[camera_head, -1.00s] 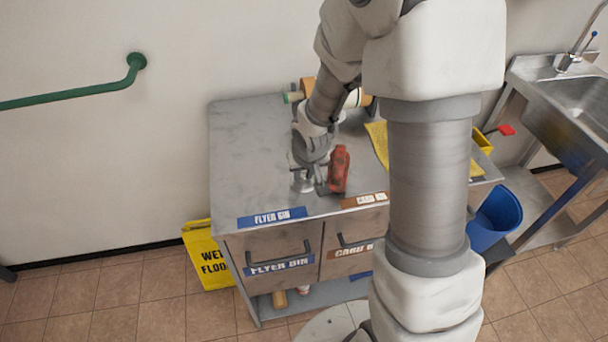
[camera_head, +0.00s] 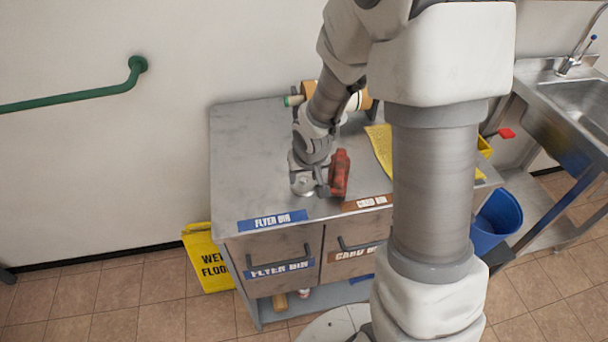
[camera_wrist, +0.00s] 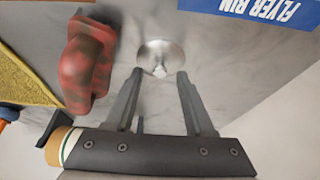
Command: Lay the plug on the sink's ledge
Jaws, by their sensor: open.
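The plug (camera_wrist: 161,56) is a round, shiny metal disc lying on the grey metal counter (camera_head: 245,150). In the wrist view it sits just beyond my open fingertips, centred between them. My gripper (camera_wrist: 158,75) is open and empty, with its two fingers low over the counter on either side of the plug's near edge. In the head view the plug (camera_head: 303,188) shows right beside my gripper (camera_head: 312,185). The sink (camera_head: 582,105) is a metal basin at the far right, with a flat ledge (camera_head: 540,72) around its tap.
A blue bucket (camera_head: 497,220) is below, between counter and sink. The counter's left part is clear.

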